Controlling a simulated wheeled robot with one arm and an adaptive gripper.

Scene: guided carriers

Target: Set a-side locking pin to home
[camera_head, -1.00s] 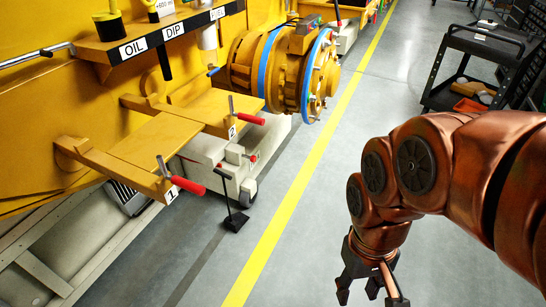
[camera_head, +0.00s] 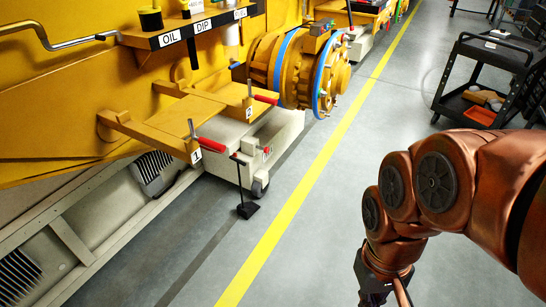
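Two red-handled levers sit on the yellow carrier's brackets at the left. The lever by label 1 (camera_head: 208,144) is nearer, and the lever by label 2 (camera_head: 265,99) is farther back. Each has a grey upright rod. No marking I can read says which is the a-side locking pin, and neither's home position can be told. My gripper (camera_head: 384,295) is at the bottom edge, over the grey floor, well to the right of both levers and apart from them. Its fingertips are cut off by the frame, and nothing held is visible.
A shelf (camera_head: 205,27) labelled OIL and DIP juts out above the brackets. A black foot pedal (camera_head: 247,210) stands on the floor by the white wheeled base (camera_head: 265,150). A black cart (camera_head: 482,85) stands at the right. The floor along the yellow line (camera_head: 290,215) is clear.

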